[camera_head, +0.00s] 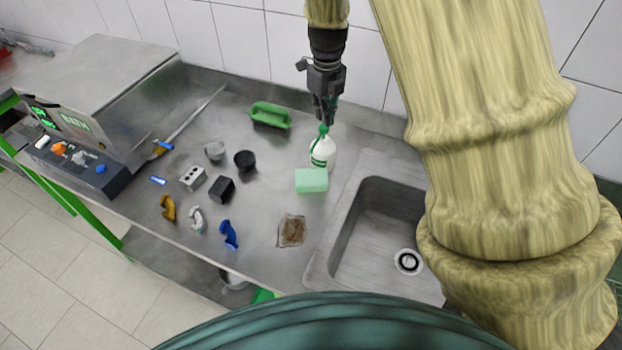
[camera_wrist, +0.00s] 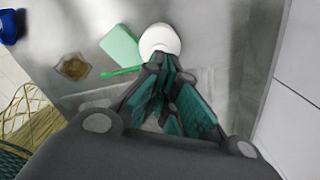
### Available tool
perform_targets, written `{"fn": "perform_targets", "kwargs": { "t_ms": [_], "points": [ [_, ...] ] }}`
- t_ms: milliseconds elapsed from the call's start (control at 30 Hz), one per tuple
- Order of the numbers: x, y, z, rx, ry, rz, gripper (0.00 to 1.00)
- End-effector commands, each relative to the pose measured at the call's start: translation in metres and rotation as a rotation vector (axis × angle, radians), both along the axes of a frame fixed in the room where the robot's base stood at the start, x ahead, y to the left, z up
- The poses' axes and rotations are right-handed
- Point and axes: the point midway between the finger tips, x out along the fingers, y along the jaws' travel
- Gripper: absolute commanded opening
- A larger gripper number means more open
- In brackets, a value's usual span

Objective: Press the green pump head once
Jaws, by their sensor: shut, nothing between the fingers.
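A white pump bottle (camera_head: 321,153) with a green pump head (camera_head: 323,130) stands upright on the metal counter, left of the sink's back corner. My gripper (camera_head: 326,121) points down directly over the pump head, its fingers shut and empty. The fingertips are at or just above the head; I cannot tell whether they touch. In the wrist view, the white bottle (camera_wrist: 160,39) shows beyond my fingertips (camera_wrist: 165,68). The green spout (camera_wrist: 121,72) sticks out to the left, and the fingers hide the rest of the head.
A mint-green block (camera_head: 312,181) sits just in front of the bottle. A brown pad (camera_head: 292,230) lies left of the sink (camera_head: 378,222). Several small parts and a bath unit (camera_head: 95,85) are farther left.

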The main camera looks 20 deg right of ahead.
Motion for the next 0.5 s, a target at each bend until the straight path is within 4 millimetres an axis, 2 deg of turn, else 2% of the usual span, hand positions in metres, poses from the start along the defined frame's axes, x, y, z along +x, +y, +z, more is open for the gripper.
{"fn": "perform_targets", "kwargs": {
  "t_ms": [333,500],
  "points": [
    [0.000,0.000,0.001,0.000,0.000,0.000,0.00],
    [0.000,0.000,0.011,0.000,0.000,0.000,0.00]
  ]
}}
